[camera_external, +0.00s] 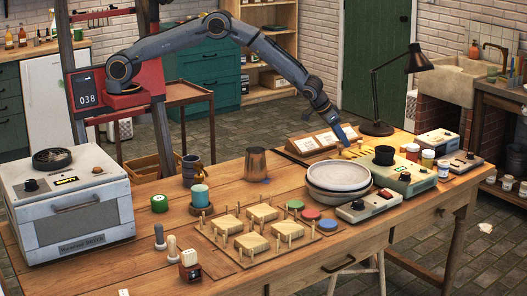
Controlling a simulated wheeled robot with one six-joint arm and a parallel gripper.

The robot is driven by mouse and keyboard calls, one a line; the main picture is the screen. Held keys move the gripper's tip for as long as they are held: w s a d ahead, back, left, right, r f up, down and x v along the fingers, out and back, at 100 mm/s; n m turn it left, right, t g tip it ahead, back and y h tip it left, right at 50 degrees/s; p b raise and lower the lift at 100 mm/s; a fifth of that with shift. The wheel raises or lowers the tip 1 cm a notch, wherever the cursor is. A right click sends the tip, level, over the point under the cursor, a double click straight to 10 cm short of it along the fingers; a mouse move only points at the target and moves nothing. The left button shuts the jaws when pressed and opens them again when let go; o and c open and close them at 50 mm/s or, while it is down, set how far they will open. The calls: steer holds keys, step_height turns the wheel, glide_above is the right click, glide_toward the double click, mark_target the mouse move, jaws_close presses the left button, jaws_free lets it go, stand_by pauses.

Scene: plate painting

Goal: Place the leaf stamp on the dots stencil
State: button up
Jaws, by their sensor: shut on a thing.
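My gripper (346,147) is at the back of the table, just above and behind the stacked pale bowls. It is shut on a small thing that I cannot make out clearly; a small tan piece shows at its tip. I cannot tell whether it is the leaf stamp. Small upright stamp-like pieces stand at the front left: a grey one (159,237), a beige one (172,247) and a red and white one (190,265). I cannot tell which, if any, is the dots stencil.
Pale bowls (338,176) stand close below my gripper. A pegged board (220,242) carries several wooden tiles, beside green, red and blue discs (311,214). A metal cup (256,164), a black lamp (376,128) and a pale green device (407,176) also stand on the table.

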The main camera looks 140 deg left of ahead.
steer(key=shift+f, duration=0.15)
steer(key=o, duration=1)
steer(key=shift+o, duration=0.2)
steer(key=shift+r, duration=0.2)
steer(key=b+v, duration=0.2)
steer(key=v, duration=1)
steer(key=shift+b, duration=0.3)
